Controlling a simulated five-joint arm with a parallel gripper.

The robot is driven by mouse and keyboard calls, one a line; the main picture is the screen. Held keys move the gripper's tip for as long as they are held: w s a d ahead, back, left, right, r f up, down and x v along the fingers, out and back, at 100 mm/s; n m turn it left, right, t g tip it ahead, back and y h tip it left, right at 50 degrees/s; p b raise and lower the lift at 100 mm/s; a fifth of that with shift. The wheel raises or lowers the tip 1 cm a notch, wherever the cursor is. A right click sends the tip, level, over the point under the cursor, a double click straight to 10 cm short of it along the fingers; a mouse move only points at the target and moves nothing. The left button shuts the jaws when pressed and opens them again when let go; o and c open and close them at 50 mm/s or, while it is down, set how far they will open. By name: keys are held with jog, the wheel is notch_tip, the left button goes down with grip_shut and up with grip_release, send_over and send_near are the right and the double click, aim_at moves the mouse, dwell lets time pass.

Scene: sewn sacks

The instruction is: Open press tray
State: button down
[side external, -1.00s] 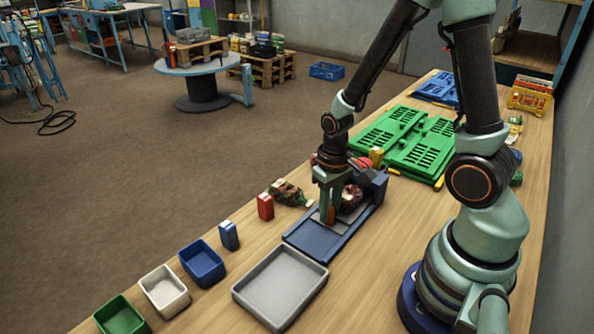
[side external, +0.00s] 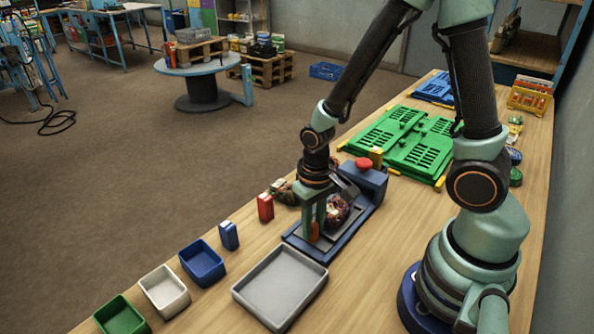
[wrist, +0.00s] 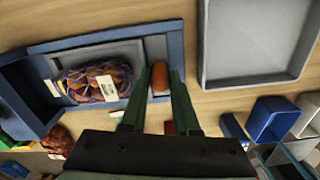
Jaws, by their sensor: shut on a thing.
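The blue press (side external: 371,184) with a red button (side external: 363,164) on top stands on the bench. Its grey tray (wrist: 108,52) is slid out along the blue base, away from the housing. A dark netted sack (side external: 338,208) with a white label lies on the tray; it also shows in the wrist view (wrist: 93,83). My gripper (side external: 315,230) points down and is shut on the upright orange handle (wrist: 160,78) at the tray's outer end. The fingers hide part of the handle in the side view.
A large grey bin (side external: 281,284) stands just beyond the base's front end. Blue (side external: 202,262), white (side external: 165,291) and green (side external: 122,316) bins line the bench edge. Red (side external: 265,206) and blue (side external: 229,236) small packs and another sack (side external: 283,191) lie close by. Green panels (side external: 410,140) lie behind.

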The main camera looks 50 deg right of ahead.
jog(key=c, duration=0.9)
grip_release()
notch_tip(320, 180, up, 12)
jog(key=shift+r, duration=0.1)
jog(key=shift+s+d+r+n+t, duration=0.1)
jog(key=shift+d+r+n+t, duration=0.3)
jog(key=shift+r+t, duration=0.9)
jog(key=shift+s+d+r+n+t, duration=0.1)
jog(key=shift+d+r+n+t, duration=0.3)
jog(key=shift+r, duration=1.55)
jog(key=shift+s+d+r+n+t, duration=0.15)
jog(key=shift+r+n+t, duration=0.35)
jog(key=shift+r+t, duration=0.9)
